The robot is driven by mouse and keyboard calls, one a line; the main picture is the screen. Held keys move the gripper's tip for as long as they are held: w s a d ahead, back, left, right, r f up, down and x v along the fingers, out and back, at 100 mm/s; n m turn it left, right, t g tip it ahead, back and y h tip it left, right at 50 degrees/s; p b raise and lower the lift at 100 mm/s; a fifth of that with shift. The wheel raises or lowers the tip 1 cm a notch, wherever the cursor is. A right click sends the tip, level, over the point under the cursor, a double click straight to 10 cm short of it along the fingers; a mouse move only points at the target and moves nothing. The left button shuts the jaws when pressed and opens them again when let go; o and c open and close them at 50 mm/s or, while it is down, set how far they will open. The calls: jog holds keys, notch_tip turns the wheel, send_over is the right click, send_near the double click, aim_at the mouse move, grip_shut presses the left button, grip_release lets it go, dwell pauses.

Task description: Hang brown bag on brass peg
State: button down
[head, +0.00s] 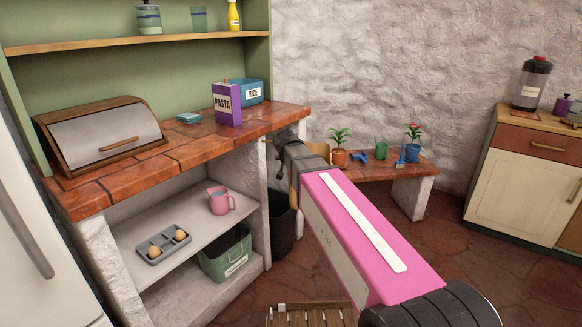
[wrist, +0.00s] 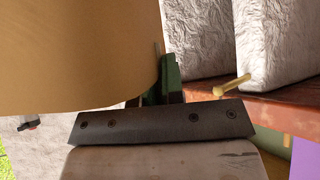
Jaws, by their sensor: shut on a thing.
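The brown bag (wrist: 80,50) fills the upper left of the wrist view as a smooth tan surface. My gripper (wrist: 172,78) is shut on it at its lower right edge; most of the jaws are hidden. In the head view my gripper (head: 284,150) is beside the right end of the tiled counter, and my pink arm hides most of what it holds. The brass peg (wrist: 232,86) sticks out from a white plaster post in the wrist view, to the right of the bag and apart from it. I cannot make out the peg in the head view.
The tiled counter (head: 135,180) holds a bread box (head: 105,135), a pasta box (head: 227,103) and a rice box (head: 252,90). A low bench (head: 372,174) with potted plants stands beyond my arm. A dark bin (head: 282,228) stands beside the counter's post.

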jog(key=shift+a+r, duration=0.15)
jog(key=w+a+f, duration=0.1)
jog(key=w+a, duration=0.5)
jog(key=a, duration=0.2)
jog(key=shift+w+a+f, duration=0.3)
jog(key=shift+w+a, duration=0.05)
jog(key=shift+a, duration=0.05)
dwell(1.2)
dwell(0.6)
jog(key=c, duration=1.1)
grip_release()
jog(key=shift+c, duration=0.2)
